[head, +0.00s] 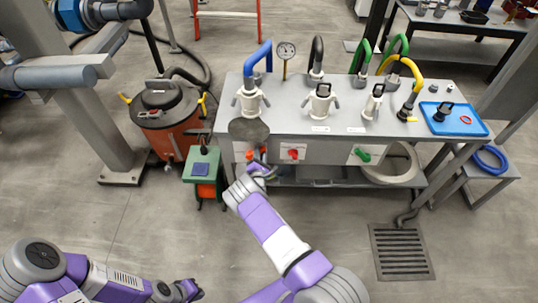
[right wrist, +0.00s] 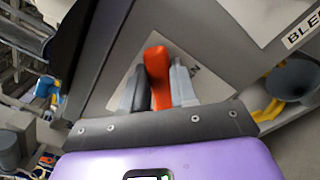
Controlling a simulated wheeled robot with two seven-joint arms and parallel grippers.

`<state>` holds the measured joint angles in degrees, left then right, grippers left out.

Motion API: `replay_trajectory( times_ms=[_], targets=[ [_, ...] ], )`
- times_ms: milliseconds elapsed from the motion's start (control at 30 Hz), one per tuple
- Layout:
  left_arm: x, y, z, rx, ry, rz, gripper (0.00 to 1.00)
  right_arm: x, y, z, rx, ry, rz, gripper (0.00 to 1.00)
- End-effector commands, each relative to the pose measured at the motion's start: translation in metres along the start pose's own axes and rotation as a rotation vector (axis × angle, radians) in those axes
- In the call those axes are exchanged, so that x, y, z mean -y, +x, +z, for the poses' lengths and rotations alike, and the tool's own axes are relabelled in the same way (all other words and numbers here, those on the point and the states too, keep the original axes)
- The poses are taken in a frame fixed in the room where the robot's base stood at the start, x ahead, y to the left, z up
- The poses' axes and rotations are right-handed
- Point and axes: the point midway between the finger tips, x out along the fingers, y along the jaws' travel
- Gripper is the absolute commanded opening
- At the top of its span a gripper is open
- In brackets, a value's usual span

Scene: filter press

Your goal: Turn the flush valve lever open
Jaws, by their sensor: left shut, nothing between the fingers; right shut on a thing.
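An orange-red lever (head: 250,154) is on the front panel of the grey bench, at its left end, partly hidden by my right gripper (head: 259,167). In the right wrist view the lever (right wrist: 158,68) stands between the two fingers of my right gripper (right wrist: 160,88), which is shut on it. A white plate behind the lever is mostly covered, so I cannot read its label. A red lever (head: 293,154) and a green lever (head: 362,154) are further right on the same panel. My left gripper (head: 188,290) is shut and empty, low over the floor.
The bench (head: 340,122) carries valves, hoses and a blue tray (head: 456,122). An orange drum (head: 168,120) and a small green stand (head: 203,170) are left of the bench. A floor grate (head: 402,252) lies at right. The floor before the bench is mostly clear.

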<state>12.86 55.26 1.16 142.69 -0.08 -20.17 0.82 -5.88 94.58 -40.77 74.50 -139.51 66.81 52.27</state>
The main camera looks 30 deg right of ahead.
Motion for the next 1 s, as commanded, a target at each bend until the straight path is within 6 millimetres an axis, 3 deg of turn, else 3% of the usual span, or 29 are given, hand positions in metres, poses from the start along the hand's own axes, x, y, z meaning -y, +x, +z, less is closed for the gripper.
replay_trajectory(
  times_ms=[533, 567, 700, 1000],
  targets=[
    [0.0006, 0.0009, 0.0002, 0.000, -0.001, 0.000, 0.00, -0.0031, -0.0017, -0.0082, -0.013, 0.027, 0.004, 0.00],
    [0.0006, 0.0009, 0.0002, 0.000, -0.001, 0.000, 0.00, -0.0031, -0.0017, -0.0082, -0.013, 0.027, 0.003, 0.32],
    [0.0006, 0.0009, 0.0002, 0.000, -0.001, 0.000, 0.00, -0.0036, -0.0014, -0.0078, -0.012, 0.025, 0.005, 0.53],
    [0.0002, -0.0001, 0.0002, 0.000, -0.001, 0.000, 0.00, -0.0048, -0.0026, -0.0070, -0.011, 0.022, 0.008, 0.53]
  ],
)
